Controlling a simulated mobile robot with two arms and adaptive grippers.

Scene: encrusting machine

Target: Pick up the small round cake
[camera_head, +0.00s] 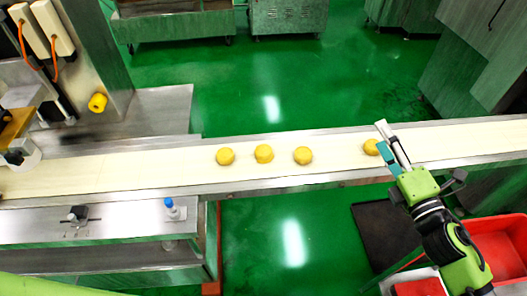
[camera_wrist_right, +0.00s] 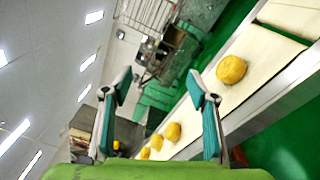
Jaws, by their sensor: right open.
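Several small round yellow cakes lie on the pale conveyor belt. In the head view one cake (camera_head: 225,156) is at the left, one (camera_head: 264,153) in the middle and one (camera_head: 303,155) to its right. A further cake (camera_head: 370,147) lies apart, beside my right gripper (camera_head: 388,143), which partly covers it. My right gripper is open and empty. In the right wrist view the nearest cake (camera_wrist_right: 232,69) is outside the right finger of the gripper (camera_wrist_right: 160,87). The other cakes (camera_wrist_right: 173,131) are farther down the belt. My left gripper is out of view.
The conveyor belt (camera_head: 450,142) has metal side rails and runs across the head view. A machine (camera_head: 95,60) stands at the left. A red crate (camera_head: 500,245) is at the lower right, below the belt. The belt is bare between the third and fourth cakes.

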